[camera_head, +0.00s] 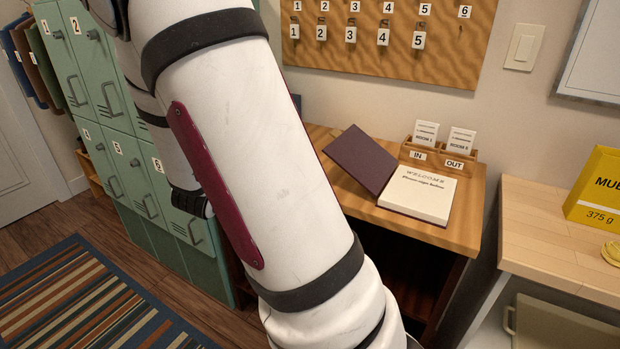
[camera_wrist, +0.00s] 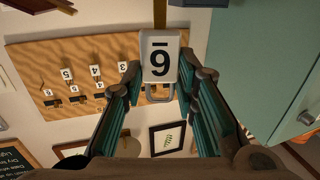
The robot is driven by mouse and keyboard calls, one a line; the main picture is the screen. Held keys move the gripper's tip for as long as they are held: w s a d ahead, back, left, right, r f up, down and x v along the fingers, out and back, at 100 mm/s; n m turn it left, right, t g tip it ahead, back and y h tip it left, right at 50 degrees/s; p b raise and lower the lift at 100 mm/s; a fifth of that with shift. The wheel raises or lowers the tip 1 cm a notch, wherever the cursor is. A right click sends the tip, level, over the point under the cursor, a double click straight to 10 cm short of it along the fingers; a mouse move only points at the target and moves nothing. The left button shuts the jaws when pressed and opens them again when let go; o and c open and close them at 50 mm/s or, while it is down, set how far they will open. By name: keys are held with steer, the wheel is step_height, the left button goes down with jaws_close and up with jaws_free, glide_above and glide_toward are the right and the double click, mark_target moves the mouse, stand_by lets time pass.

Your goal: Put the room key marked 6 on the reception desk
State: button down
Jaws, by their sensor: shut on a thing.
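In the wrist view, my gripper (camera_wrist: 160,80) is shut on the room key, whose white tag (camera_wrist: 160,57) carries a barred numeral 6, seen turned over. A metal loop shows below the tag between the fingers. The rest of the key is hard to make out. The wooden reception desk (camera_head: 468,205) stands right of my arm in the head view. On it lie an open welcome book (camera_head: 420,193) and a wooden IN/OUT card holder (camera_head: 437,160). My gripper is not visible in the head view.
A key board (camera_head: 465,60) hangs above the desk; keys 1 to 5 hang there and the place under 6 holds no tag. Green lockers (camera_head: 90,80) stand at the left. A side table (camera_head: 555,240) with a yellow box (camera_head: 600,185) stands at the right.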

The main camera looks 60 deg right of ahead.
steer(key=s+d+f+m+g+h+b, duration=0.1)
steer(key=s+d+f+m+g+b, duration=0.3)
steer(key=s, duration=0.3)
steer(key=shift+n+g, duration=0.4)
steer(key=shift+g, duration=0.1)
steer(key=shift+w+d+f+b, duration=0.4)
steer(key=shift+w+d+f, duration=0.45)
steer(key=shift+w+d, duration=0.95)
steer(key=shift+w+d+f+b, duration=0.45)
steer(key=shift+w+d+f, duration=0.7)
steer(key=shift+d, duration=1.05)
steer(key=shift+w+d+f+b, duration=0.4)
steer(key=shift+w+d+f, duration=0.2)
steer(key=shift+w+d, duration=1.3)
steer(key=shift+s+d, duration=0.1)
steer(key=shift+s, duration=0.05)
steer(key=shift+f, duration=0.2)
steer(key=c, duration=1.3)
jaws_free()
